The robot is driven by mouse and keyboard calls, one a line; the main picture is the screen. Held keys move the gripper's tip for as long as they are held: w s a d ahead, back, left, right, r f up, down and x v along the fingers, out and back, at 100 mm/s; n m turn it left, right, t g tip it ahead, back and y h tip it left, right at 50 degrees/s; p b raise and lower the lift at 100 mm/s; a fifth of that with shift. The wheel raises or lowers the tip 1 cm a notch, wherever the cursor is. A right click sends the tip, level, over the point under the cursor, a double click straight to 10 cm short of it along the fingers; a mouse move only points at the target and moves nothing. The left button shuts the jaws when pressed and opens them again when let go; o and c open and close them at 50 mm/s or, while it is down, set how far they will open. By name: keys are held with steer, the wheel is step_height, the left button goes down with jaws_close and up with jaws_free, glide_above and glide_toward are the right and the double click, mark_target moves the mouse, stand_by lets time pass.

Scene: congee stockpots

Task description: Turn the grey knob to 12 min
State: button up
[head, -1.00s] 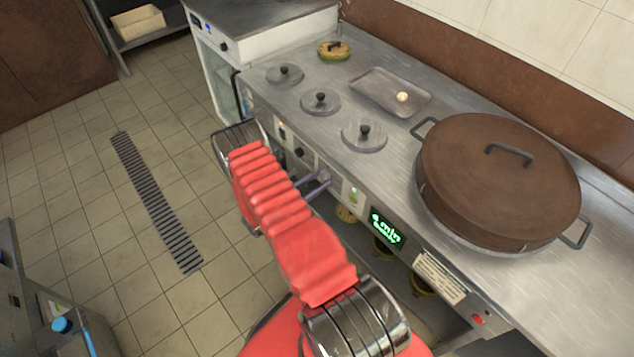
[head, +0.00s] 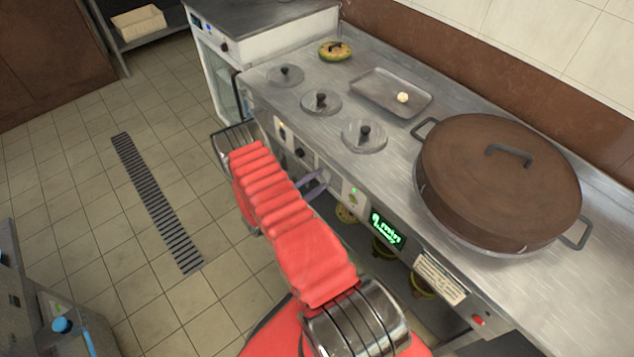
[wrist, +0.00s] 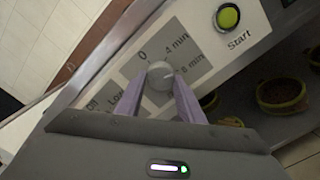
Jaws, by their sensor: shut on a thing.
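The grey knob (wrist: 160,75) is on the panel in the wrist view, with printed marks "0", "4 min" and what looks like "8 min" around it. A pale line on the knob is too small to read surely. My gripper (wrist: 159,84) is shut on the knob, one purple finger on each side. In the head view my gripper (head: 315,184) reaches the counter's front panel, and its fingers mostly hide the knob. The green display (head: 388,229) right of it seems to start with a "2"; its smaller text is unclear.
A green Start button (wrist: 228,17) sits near the knob. A big brown-lidded pot (head: 500,180) stands on the steel counter, left of it a tray (head: 372,88) and several small lids. Yellow-green bowls (wrist: 283,92) sit below the panel.

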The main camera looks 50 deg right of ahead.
steer(key=m, duration=0.7)
steer(key=shift+r, duration=0.1)
steer(key=m, duration=0.4)
steer(key=shift+m, duration=0.3)
steer(key=shift+s+m, duration=0.1)
steer(key=shift+m, duration=1)
steer(key=o, duration=1.1)
steer(key=shift+c, duration=0.2)
steer(key=shift+a, duration=0.15)
steer(key=w+a, duration=0.1)
steer(key=a, duration=1.2)
steer(key=shift+w+a, duration=0.2)
steer(key=shift+w, duration=0.15)
